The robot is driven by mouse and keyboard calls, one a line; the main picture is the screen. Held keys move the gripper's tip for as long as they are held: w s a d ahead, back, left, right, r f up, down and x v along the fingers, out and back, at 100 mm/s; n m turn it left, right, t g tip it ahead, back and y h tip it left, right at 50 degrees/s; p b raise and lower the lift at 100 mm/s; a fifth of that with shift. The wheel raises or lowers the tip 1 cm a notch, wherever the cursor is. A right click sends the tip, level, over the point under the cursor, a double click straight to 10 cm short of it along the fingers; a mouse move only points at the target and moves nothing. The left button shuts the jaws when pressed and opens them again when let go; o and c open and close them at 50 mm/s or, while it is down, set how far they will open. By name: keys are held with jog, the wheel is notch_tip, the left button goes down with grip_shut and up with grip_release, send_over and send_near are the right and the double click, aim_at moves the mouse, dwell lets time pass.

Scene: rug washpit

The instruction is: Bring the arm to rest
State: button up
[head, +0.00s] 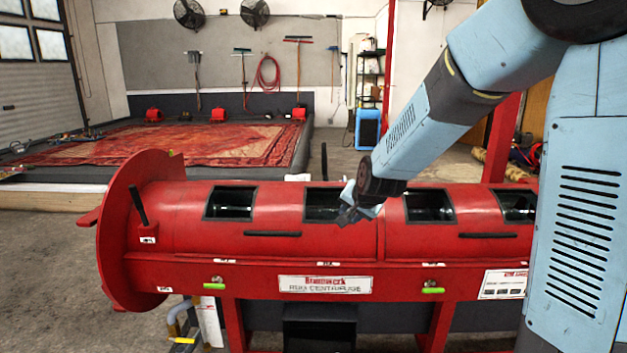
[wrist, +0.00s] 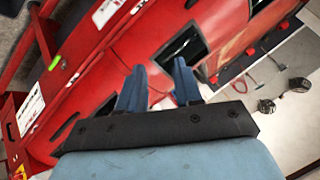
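My gripper (head: 347,214) is at the end of my blue-and-black arm, in front of the red rug centrifuge (head: 170,215) in the head view. It looks to be near the centrifuge's upper side, by the second dark window from the left; whether it touches cannot be told. In the wrist view, the two blue fingers of my gripper (wrist: 160,82) stand apart with a gap between them and nothing held. The red body of the centrifuge (wrist: 115,55) lies beyond the fingertips.
The centrifuge spans most of the head view's middle, with a round end flange (head: 118,230) at left. Behind it, a patterned red rug (head: 190,142) lies in the wash pit. A blue unit (head: 368,130) stands by a shelf. Grey floor (head: 45,265) is clear at the left.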

jog(key=s+d+r+n+g, duration=0.1)
jog(key=s+d+r, duration=0.2)
jog(key=s, duration=0.7)
jog(key=s+d+r+n+g+h, duration=0.1)
jog(key=s+d+r, duration=0.3)
jog(key=s, duration=0.7)
jog(key=s+d+r+n+g+h, duration=0.1)
jog(key=s+d+r+n, duration=0.2)
jog(key=s+d, duration=0.3)
jog(key=s, duration=0.4)
jog(key=shift+s+d+r, duration=0.25)
jog(key=shift+d+r, duration=0.05)
jog(key=shift+r, duration=0.05)
